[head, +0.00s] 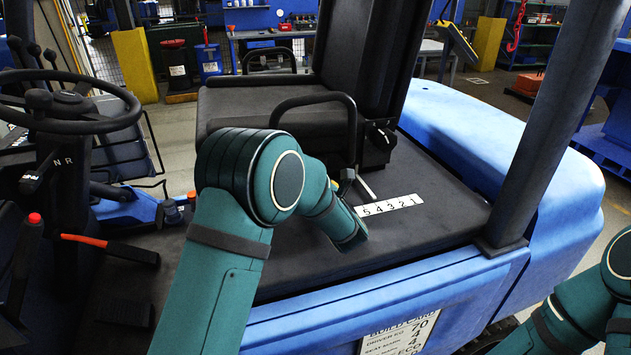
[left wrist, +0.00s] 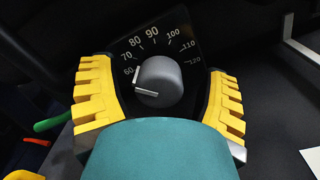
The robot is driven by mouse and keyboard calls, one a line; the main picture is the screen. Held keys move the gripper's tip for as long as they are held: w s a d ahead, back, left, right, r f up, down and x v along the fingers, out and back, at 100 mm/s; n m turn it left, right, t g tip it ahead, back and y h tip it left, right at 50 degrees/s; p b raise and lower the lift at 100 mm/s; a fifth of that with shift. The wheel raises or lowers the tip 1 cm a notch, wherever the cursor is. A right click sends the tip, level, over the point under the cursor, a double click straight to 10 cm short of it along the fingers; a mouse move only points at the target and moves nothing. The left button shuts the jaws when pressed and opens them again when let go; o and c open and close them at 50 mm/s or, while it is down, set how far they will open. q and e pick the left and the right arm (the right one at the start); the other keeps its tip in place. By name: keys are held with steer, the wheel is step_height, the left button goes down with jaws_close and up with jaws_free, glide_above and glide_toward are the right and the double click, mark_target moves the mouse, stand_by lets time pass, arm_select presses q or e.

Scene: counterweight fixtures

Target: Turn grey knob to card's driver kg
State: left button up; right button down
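The grey knob (left wrist: 158,82) sits on a black dial plate (left wrist: 180,40) in the left wrist view. The dial is numbered 60 to 120 in white. A white mark on the knob's upper left edge lies near 60, and a white bar shows on its lower front. My left gripper (left wrist: 157,68) is open, its yellow fingers on either side of the knob with gaps. In the head view my left arm hides most of that gripper. The card (head: 400,332) on the blue side reads driver kg 70; its lower lines are cut off. My right gripper is out of view.
A white strip numbered 5 to 1 (head: 390,205) lies on the black deck beside a pale rod (head: 366,186). The seat (head: 265,105) stands behind my left arm. A steering wheel (head: 70,122) and red-tipped levers (head: 35,218) are at left. A dark post (head: 545,130) rises at right.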

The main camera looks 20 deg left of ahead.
arm_select(q)
steer(key=v, duration=1.2)
steer(key=shift+w, duration=0.1)
stand_by(0.4)
